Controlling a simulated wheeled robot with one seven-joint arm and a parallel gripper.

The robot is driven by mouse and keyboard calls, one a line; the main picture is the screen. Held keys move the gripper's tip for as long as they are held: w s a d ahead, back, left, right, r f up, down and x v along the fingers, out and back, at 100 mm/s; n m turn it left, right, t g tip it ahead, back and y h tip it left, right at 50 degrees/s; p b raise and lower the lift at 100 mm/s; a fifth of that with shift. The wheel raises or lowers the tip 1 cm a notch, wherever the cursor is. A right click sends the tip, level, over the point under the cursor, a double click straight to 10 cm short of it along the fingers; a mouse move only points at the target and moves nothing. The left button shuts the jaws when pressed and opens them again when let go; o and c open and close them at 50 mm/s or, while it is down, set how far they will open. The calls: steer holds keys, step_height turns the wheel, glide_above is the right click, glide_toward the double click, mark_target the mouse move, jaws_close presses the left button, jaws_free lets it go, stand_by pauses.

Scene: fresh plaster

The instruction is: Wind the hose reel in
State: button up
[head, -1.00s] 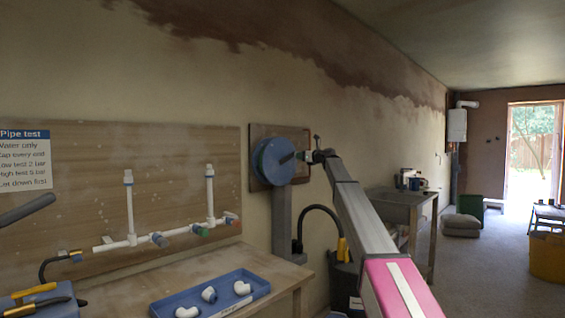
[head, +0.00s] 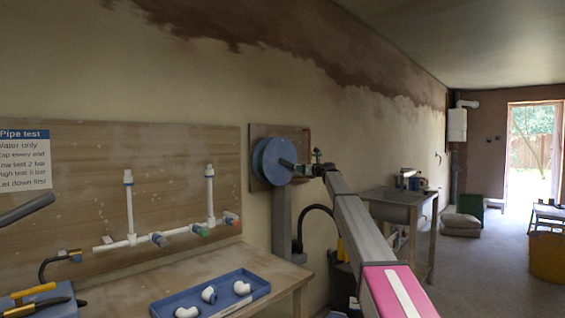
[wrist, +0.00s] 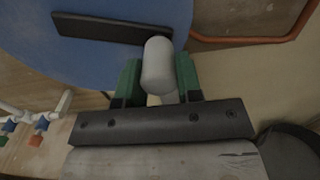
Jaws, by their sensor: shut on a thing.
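The hose reel is a blue disc (head: 268,158) on a wooden board on the wall, above a grey post. In the wrist view its blue face (wrist: 120,62) fills the upper left, with a dark crank bar (wrist: 110,27) across it. A pale rounded crank knob (wrist: 158,65) stands out at the bar's right end. My gripper (wrist: 160,88) has its green fingers on either side of the knob and is shut on it. In the head view my gripper (head: 304,168) is at the reel's right side, small and partly hidden by my arm.
A workbench holds a blue tray (head: 245,301) of white fittings, below a board with white pipework (head: 130,205). A black hose (head: 318,208) curves beside the grey post (head: 281,220). A sink bench (head: 400,197) stands further right. A copper-coloured pipe (wrist: 250,40) runs beside the reel.

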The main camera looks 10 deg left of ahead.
steer(key=shift+s+a+f, duration=0.45)
steer(key=shift+f, duration=0.05)
steer(key=shift+s+a+f, duration=0.55)
steer(key=shift+s+f, duration=0.15)
steer(key=shift+f, duration=0.15)
steer(key=shift+s+a+f, duration=0.55)
steer(key=shift+s+f, duration=0.15)
steer(key=shift+f, duration=0.1)
steer(key=shift+w, duration=0.1)
steer(key=shift+s+a+f, duration=0.25)
steer(key=shift+s+a, duration=0.45)
steer(key=shift+s, duration=0.25)
steer(key=shift+s+a+f, duration=0.25)
steer(key=shift+s+a, duration=0.4)
steer(key=shift+s, duration=0.25)
steer(key=o, duration=1)
steer(key=shift+a, duration=0.1)
steer(key=shift+o, duration=0.2)
steer(key=shift+f, duration=0.1)
